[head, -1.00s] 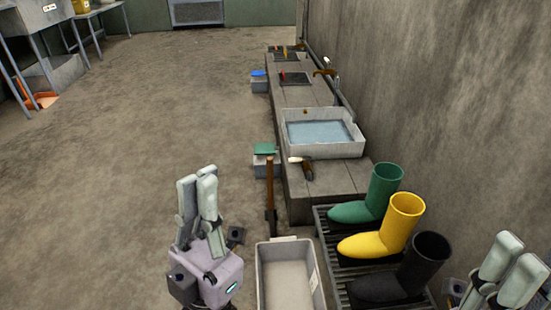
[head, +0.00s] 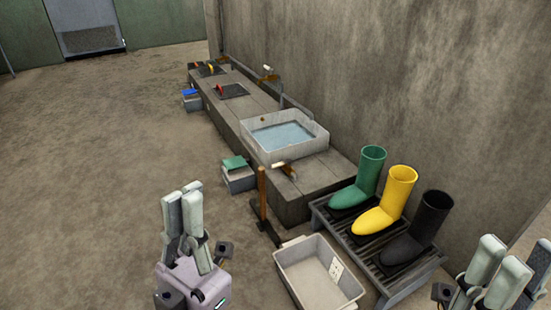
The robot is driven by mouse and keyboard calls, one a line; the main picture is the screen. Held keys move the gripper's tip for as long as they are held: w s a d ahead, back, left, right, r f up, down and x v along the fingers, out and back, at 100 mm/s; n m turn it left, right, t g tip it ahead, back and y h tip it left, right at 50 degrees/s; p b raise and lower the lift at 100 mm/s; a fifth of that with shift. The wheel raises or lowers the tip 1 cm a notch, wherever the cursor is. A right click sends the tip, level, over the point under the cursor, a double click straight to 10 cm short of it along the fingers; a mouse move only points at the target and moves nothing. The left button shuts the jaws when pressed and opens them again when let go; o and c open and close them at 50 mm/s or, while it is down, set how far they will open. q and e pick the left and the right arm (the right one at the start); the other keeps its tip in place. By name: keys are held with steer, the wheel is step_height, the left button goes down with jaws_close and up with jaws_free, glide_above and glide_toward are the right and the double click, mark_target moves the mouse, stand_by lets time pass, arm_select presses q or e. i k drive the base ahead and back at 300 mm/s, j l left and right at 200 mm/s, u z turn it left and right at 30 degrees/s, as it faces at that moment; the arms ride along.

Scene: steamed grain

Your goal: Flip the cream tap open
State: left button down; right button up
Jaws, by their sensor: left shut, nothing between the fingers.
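A small cream-tipped fitting (head: 268,69) shows on the pipe along the wall, above the far part of the low stone bench. It looks like the cream tap, but it is too small for me to tell how its lever stands. My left gripper (head: 183,194) is shut and empty at the lower left, well apart from the tap. My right gripper (head: 505,250) is at the lower right edge, in front of the boot rack and far from the tap. Its fingers are partly cut off and overlap, so its opening is unclear.
A basin of water (head: 293,152) stands on the stone bench (head: 318,180). Green, yellow and black boots stand on a slatted rack (head: 400,285). A grey tub (head: 345,298) and a wooden-handled tool (head: 262,195) are in front. The floor at left is clear.

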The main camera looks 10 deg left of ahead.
mark_target(288, 161)
steer(key=i+j+z, duration=0.25)
steer(key=j, duration=0.4)
steer(key=j+z, duration=0.3)
steer(key=j, duration=0.4)
steer(key=i+j+z, duration=0.1)
steer(key=j+z, duration=0.15)
steer(key=j, duration=0.45)
steer(key=i+j+z, duration=0.2)
steer(key=i+j, duration=0.15)
steer(key=i+j+z, duration=0.15)
steer(key=i+j, duration=0.15)
steer(key=j, duration=0.15)
steer(key=i+j+z, duration=0.2)
steer(key=i+j, duration=0.15)
steer(key=j, duration=0.1)
